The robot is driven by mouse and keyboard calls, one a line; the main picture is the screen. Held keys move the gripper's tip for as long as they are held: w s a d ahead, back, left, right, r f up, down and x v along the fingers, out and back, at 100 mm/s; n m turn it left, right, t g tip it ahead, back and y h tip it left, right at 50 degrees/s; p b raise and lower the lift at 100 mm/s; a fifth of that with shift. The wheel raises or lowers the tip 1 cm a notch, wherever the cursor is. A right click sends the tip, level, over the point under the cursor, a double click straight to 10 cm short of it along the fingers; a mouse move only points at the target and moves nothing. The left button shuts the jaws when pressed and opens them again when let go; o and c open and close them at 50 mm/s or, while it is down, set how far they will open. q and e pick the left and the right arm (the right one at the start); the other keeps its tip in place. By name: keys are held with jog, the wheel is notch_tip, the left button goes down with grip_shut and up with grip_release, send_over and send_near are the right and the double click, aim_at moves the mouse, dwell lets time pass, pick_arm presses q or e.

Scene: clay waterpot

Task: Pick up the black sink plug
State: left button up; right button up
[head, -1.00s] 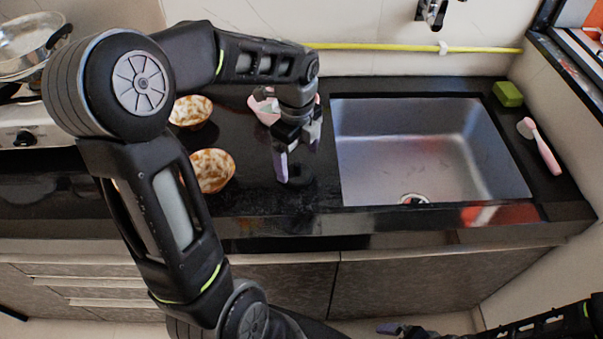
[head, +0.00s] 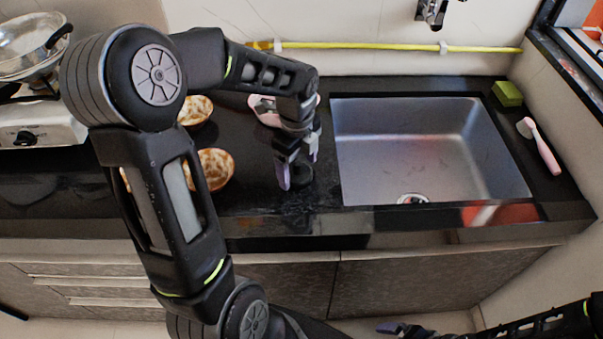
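The black sink plug (head: 301,176) lies on the dark countertop, left of the sink, and is hard to make out against it. My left gripper (head: 299,168) points down over the plug. Its fingers are apart, one on the plug's left and one behind it to the right. The fingers hide part of the plug, and I cannot tell whether they touch it. My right gripper (head: 392,328) is low at the bottom edge, away from the counter, and only partly visible.
The steel sink (head: 430,150) is right of the plug. Patterned bowls (head: 216,168) and a pink dish (head: 264,110) stand left of and behind my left gripper. A green sponge (head: 508,94) and a pink brush (head: 541,148) lie right of the sink.

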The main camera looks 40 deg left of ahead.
aim_at(298, 163)
pick_arm(q)
jog(key=c, duration=1.2)
jog(key=shift+c, duration=0.2)
notch_tip(298, 163, up, 10)
jog(key=shift+r, duration=0.1)
dwell(0.3)
